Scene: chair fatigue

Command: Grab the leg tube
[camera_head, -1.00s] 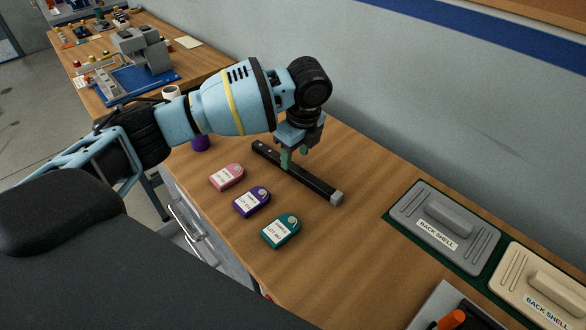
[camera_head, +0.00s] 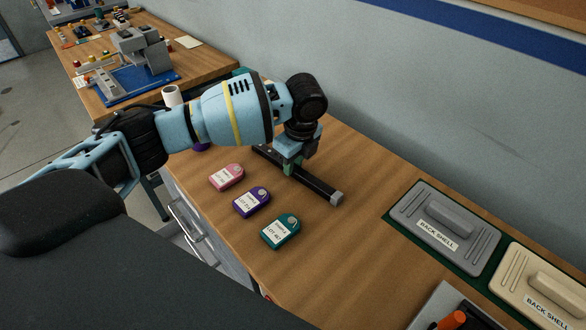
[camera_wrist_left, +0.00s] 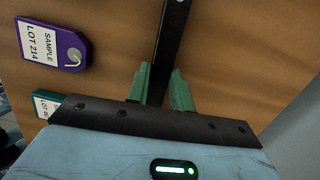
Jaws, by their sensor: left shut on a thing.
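The leg tube (camera_head: 318,187) is a long black bar with a grey cap at its near right end. It lies on the wooden bench by the wall. My left gripper (camera_head: 291,169) points down over the bar's middle, its green fingers shut on it. In the left wrist view the leg tube (camera_wrist_left: 172,45) runs up from between the two green fingertips of the left gripper (camera_wrist_left: 158,82). Part of the bar's far half is hidden behind the gripper. My right gripper does not show.
Pink (camera_head: 227,176), purple (camera_head: 251,201) and teal (camera_head: 281,231) lot tags lie in front of the bar. A grey back shell (camera_head: 480,254) and a beige back shell (camera_head: 562,265) sit at the right. The wall (camera_head: 420,110) rises close behind. Bare bench lies between tags and shells.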

